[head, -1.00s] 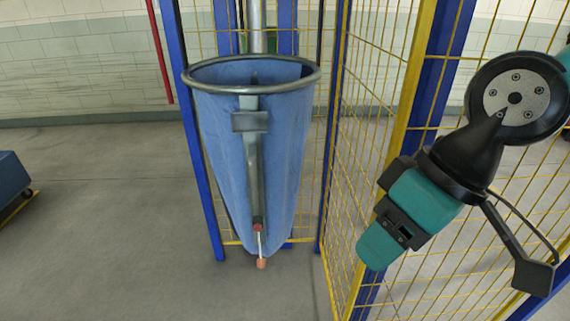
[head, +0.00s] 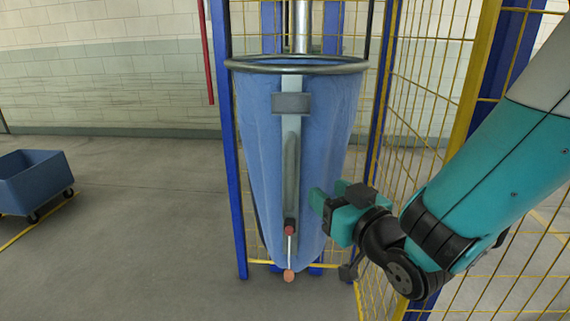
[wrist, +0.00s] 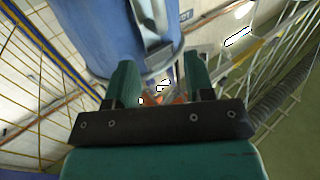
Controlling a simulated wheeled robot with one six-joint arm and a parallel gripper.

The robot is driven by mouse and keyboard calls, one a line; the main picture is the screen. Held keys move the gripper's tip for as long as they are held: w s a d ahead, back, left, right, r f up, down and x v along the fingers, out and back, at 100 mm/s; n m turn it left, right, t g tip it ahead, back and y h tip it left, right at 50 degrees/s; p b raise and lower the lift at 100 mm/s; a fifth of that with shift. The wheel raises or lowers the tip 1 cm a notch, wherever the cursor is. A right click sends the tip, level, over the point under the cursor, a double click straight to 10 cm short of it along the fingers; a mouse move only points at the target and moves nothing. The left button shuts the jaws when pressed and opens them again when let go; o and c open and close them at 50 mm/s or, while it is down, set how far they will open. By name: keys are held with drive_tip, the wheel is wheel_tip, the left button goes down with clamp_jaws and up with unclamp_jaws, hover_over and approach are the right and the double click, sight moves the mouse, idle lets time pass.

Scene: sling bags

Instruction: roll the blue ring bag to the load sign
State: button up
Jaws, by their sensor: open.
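The blue ring bag (head: 335,125) hangs upright from a grey ring (head: 297,65) and narrows toward the bottom. A pale strip runs down its front, with a grey plate (head: 291,103) near the top. A thin cord with a red piece (head: 289,229) and an orange knob (head: 289,276) hangs at its lower front. My gripper (head: 318,203) is at the bag's lower right, pointing left; I cannot tell whether it touches. In the wrist view, my gripper (wrist: 160,80) is open, with the bag (wrist: 95,25) beyond the fingers and small orange parts between them. No load sign shows.
Yellow mesh fencing (head: 440,100) with blue posts (head: 234,170) stands behind and right of the bag, close to my arm. A blue wheeled cart (head: 35,182) stands at the left. The grey floor (head: 150,220) between cart and bag is clear.

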sight(292, 163)
drive_tip(key=p+x, duration=0.5)
drive_tip(key=x, duration=1.2)
drive_tip(key=shift+d+p, duration=0.15)
drive_tip(key=shift+p, duration=0.2)
drive_tip(key=shift+c, duration=0.3)
clamp_jaws()
